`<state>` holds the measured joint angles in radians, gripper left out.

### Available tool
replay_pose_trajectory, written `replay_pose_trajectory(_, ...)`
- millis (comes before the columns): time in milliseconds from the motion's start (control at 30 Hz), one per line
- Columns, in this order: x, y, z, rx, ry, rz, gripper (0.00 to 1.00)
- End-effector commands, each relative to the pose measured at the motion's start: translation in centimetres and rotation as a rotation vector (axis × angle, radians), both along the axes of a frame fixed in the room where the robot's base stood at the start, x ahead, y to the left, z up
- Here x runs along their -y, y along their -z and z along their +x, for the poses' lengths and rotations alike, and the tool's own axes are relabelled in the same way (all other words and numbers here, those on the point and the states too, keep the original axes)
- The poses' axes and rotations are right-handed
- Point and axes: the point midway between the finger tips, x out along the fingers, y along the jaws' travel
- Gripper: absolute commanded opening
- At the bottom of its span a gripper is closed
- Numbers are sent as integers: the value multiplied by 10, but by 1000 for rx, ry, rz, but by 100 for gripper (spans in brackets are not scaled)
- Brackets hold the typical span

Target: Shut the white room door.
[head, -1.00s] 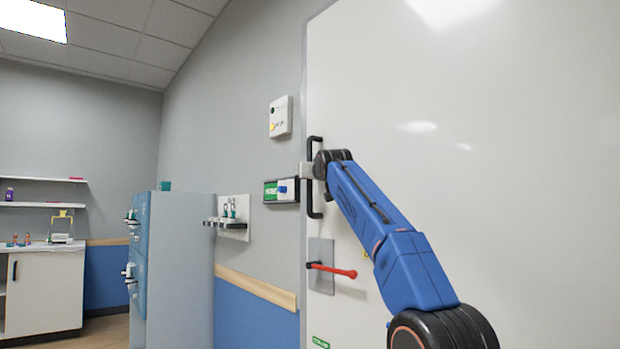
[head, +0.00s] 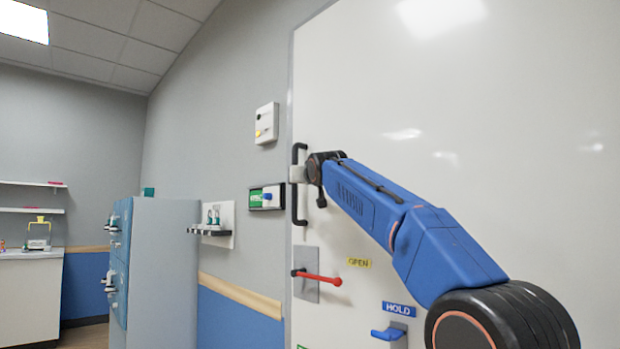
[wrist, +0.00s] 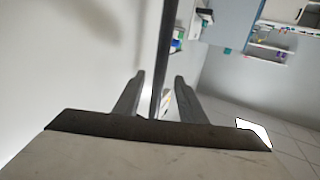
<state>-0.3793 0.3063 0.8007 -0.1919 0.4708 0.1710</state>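The white room door (head: 440,180) fills the right half of the head view. A black vertical bar handle (head: 297,212) is mounted near its left edge. My gripper (head: 298,173) is at this handle, mostly hidden behind my wrist. In the wrist view the handle bar (wrist: 165,50) runs between the two fingers of my gripper (wrist: 159,77). A gap shows on each side of the bar, so the fingers are open around it. A red lever (head: 318,277) on a grey plate is on the door below the handle. I cannot tell how far ajar the door is.
A blue lever (head: 388,333) sits under a HOLD label (head: 399,309), near a yellow OPEN label (head: 358,262). A green-and-white switch box (head: 266,197) and a white control box (head: 266,123) are on the grey wall. A blue-grey cabinet (head: 160,260) stands left.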

Motion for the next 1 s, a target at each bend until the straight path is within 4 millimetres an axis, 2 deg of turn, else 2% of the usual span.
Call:
replay_pose_trajectory(600,24,-1,-80,1,0,0,37)
replay_pose_trajectory(800,29,0,-95,0,0,0,37)
replay_pose_trajectory(1000,31,0,-100,0,0,1,37)
